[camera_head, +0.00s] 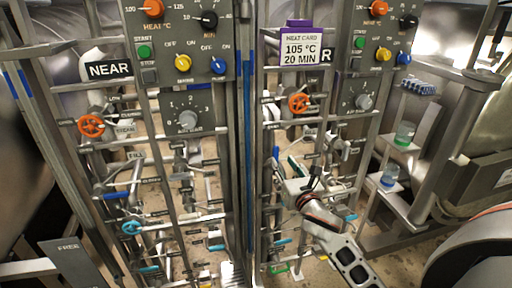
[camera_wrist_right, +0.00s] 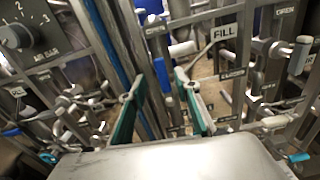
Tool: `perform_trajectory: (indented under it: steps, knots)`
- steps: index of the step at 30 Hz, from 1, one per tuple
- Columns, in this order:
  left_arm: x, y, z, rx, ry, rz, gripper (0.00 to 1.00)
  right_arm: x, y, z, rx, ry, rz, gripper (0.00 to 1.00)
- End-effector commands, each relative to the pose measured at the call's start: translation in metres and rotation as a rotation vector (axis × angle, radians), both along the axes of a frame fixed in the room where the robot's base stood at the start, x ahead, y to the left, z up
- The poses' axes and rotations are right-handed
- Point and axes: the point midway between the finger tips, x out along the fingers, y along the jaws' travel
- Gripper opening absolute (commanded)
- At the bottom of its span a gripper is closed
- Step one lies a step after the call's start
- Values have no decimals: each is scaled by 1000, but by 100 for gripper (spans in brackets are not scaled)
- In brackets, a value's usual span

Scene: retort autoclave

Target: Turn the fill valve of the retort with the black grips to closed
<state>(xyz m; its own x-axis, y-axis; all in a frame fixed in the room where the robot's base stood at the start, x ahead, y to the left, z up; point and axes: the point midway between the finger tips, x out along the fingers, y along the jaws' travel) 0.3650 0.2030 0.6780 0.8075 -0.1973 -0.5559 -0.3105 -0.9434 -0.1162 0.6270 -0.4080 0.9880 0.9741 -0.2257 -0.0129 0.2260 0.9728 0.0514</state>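Two retort valve racks stand side by side, a left one with a NEAR plate (camera_head: 110,69) and a right one whose plate is mostly covered. My right gripper (camera_head: 299,168) reaches into the right rack's lower pipework. In the right wrist view its two green-padded fingers (camera_wrist_right: 157,88) are apart, with nothing clearly held between them. A FILL label (camera_wrist_right: 226,31) is just right of the fingers. A blue lever grip (camera_wrist_right: 162,75) shows between and beyond the fingertips. I cannot make out which lever belongs to the fill valve or tell black grips clearly.
A purple-topped heat card (camera_head: 302,48) hangs on the right rack. Orange handwheels (camera_head: 91,126) and (camera_head: 299,103) sit above the levers. Upright posts and pipes crowd the gripper. Small jars (camera_head: 404,135) stand on shelves at the right.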

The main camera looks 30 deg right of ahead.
Motion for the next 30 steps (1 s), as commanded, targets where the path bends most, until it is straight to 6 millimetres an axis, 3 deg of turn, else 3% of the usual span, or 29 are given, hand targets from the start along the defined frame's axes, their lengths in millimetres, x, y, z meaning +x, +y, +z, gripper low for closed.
perform_trajectory:
  steps: [5, 19, 30]
  knots:
    - [0, 0, 0, -1, 0, -1, 40, 9, -6, 8, -59, 0, -10, 32]
    - [-1, -1, -1, -2, 2, -1, 40, 70, -21, 7, -54, 1, -9, 32]
    - [-1, -1, -1, -1, 1, 0, 40, 78, -22, 7, -54, 1, -7, 32]
